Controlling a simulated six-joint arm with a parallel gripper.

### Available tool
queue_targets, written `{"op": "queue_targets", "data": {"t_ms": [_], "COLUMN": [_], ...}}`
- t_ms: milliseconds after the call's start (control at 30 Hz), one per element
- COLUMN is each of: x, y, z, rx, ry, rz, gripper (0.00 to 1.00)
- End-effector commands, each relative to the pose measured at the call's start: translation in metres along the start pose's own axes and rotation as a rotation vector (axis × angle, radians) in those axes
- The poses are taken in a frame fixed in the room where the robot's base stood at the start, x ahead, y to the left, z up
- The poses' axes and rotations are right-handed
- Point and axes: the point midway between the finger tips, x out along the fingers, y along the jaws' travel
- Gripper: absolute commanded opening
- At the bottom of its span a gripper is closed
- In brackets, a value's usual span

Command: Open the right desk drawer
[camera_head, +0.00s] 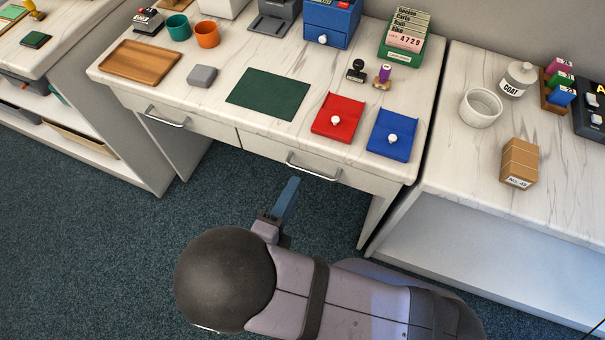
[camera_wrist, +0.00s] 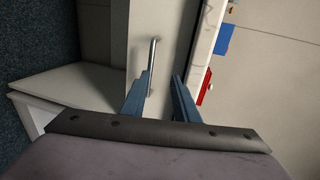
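The right desk drawer (camera_head: 335,174) is a pale front panel under the white marble-look desktop, with a silver bar handle (camera_head: 313,168). It looks shut, its front level with the left drawer beside it. In the wrist view the drawer front (camera_wrist: 176,40) fills the upper middle, and the handle (camera_wrist: 152,54) runs upright there. My gripper (camera_head: 292,183) is just below and in front of the handle's left end. In the wrist view my gripper (camera_wrist: 160,76) is open, with two blue fingers apart. The left finger overlaps the handle's lower end; I cannot tell whether they touch.
The left drawer (camera_head: 190,122) has its own handle. On the desktop above stand a red tray (camera_head: 338,122), a blue tray (camera_head: 390,140) and a green mat (camera_head: 268,95). A side table (camera_head: 465,185) stands to the right. The carpet before the desk is clear.

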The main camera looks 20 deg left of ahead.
Motion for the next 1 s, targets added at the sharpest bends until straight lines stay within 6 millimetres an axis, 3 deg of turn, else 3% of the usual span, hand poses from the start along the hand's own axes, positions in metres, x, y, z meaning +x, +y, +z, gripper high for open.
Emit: {"op": "queue_targets", "data": {"t_ms": [167, 467, 1000], "x": [0.004, 0.011, 0.071], "y": [0.018, 0.021, 0.021], "z": [0.0, 0.0, 0.0], "rx": [0.001, 0.002, 0.002], "ry": [0.0, 0.002, 0.003], "rz": [-0.001, -0.001, 0.0], "gripper": [0.28, 0.28, 0.28]}}
